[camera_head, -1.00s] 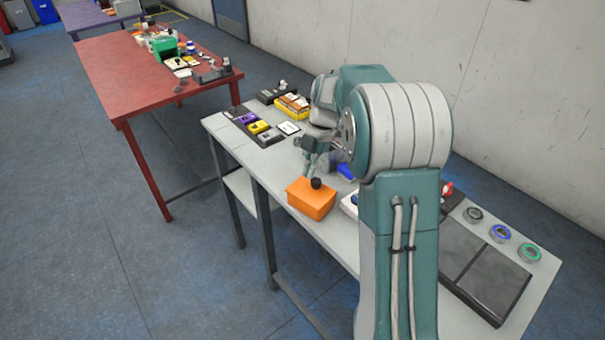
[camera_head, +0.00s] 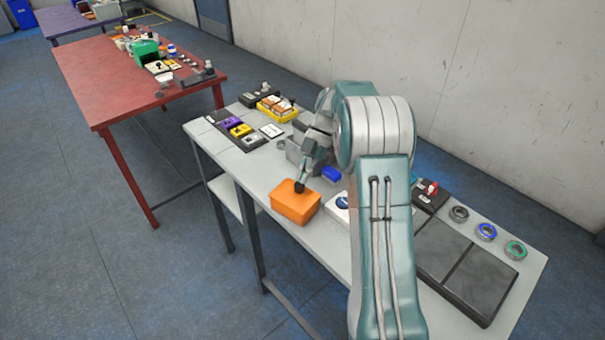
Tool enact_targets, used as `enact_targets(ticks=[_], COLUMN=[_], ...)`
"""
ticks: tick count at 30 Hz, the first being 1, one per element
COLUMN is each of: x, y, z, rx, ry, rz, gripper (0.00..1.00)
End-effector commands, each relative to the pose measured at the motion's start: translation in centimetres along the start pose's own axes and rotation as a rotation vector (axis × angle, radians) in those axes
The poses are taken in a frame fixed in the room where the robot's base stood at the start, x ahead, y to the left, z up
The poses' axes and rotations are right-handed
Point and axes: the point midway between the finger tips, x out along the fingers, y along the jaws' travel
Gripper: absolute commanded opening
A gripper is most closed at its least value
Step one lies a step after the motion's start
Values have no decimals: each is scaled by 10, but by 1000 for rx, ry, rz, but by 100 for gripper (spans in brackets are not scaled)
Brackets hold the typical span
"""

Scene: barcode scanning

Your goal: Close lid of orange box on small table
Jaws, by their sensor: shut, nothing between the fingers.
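The orange box (camera_head: 293,206) sits near the front edge of the light grey table (camera_head: 185,128). Its top looks flat and covered by an orange lid. A small black knob (camera_head: 299,188) shows at the top, at the far right side of the box. My gripper (camera_head: 302,182) is shut and points down at the knob from the far side of the box. The fingertips are small in view; whether they touch the knob or the lid I cannot tell.
A tray with coloured items (camera_head: 238,130) and a yellow bin (camera_head: 277,108) stand at the back left. Dark panels (camera_head: 470,265) and several ring rolls lie at right. A red table (camera_head: 100,80) stands behind.

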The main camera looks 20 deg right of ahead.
Motion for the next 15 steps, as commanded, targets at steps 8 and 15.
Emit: enact_targets(ticks=[8,15], x=[5,6], y=[-1,-2], z=[6,7], rx=[4,7], ry=[-2,-1], rz=[-3,-5], gripper=[0,0])
